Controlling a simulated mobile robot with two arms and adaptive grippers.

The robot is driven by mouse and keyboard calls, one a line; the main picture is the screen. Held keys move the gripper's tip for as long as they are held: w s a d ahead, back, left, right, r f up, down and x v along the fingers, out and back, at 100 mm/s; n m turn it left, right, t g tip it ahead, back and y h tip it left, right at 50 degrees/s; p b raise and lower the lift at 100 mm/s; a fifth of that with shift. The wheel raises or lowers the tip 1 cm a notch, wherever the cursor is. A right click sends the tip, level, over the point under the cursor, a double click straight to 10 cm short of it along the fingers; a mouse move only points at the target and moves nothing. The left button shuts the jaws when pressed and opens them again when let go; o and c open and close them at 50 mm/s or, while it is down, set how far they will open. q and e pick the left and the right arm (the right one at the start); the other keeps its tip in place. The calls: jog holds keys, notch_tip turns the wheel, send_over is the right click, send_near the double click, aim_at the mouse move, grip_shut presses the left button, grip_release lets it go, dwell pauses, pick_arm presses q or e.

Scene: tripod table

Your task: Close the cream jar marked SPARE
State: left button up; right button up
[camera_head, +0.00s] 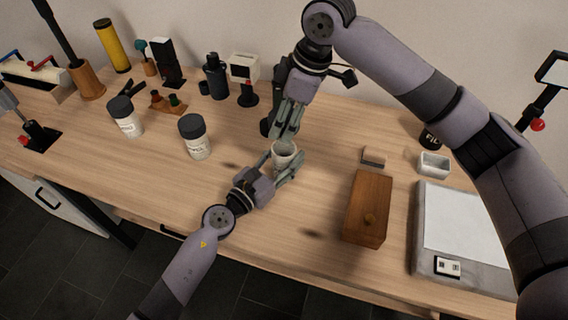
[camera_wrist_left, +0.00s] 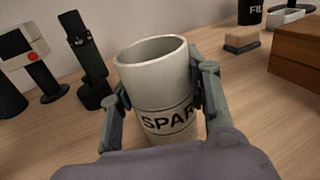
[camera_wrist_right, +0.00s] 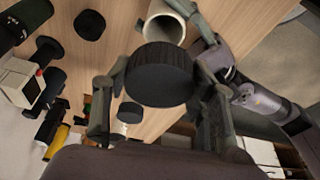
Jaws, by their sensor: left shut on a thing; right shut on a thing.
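The cream jar marked SPARE (camera_wrist_left: 165,92) stands upright and open-mouthed between the fingers of my left gripper (camera_wrist_left: 160,100), which is shut on its sides. The jar also shows in the head view (camera_head: 285,148) and at the top of the right wrist view (camera_wrist_right: 163,27). My right gripper (camera_wrist_right: 160,85) is shut on a round black ribbed lid (camera_wrist_right: 158,75). The lid is apart from the jar and nearer the right wrist camera. I cannot make out the lid in the head view, where my right gripper (camera_head: 284,128) is just behind and above the jar.
Two white jars with dark lids stand to the left, one nearer (camera_head: 195,140) and one farther (camera_head: 125,118). A wooden box (camera_head: 368,205), a small block (camera_head: 373,156) and a white dish (camera_head: 433,165) stand to the right. A dark green device (camera_wrist_left: 85,60) stands behind the jar.

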pick_arm(q)
grip_shut()
pick_arm(e)
jog(key=shift+f, duration=0.1)
send_over(286, 145)
jog(key=s, duration=0.3)
jog(key=shift+w+a+f, duration=0.1)
jog(key=shift+w+f, duration=0.05)
jog(key=shift+f, duration=1.05)
jog(key=shift+w+f, duration=0.1)
jog(key=shift+f, duration=1.1)
jog(key=shift+f, duration=0.9)
jog(key=shift+f, duration=0.45)
pick_arm(q)
jog(key=shift+s+d+r, duration=0.15)
pick_arm(e)
jog(key=shift+s+f, duration=0.1)
jog(key=shift+f, duration=0.45)
jog(key=shift+r, duration=0.3)
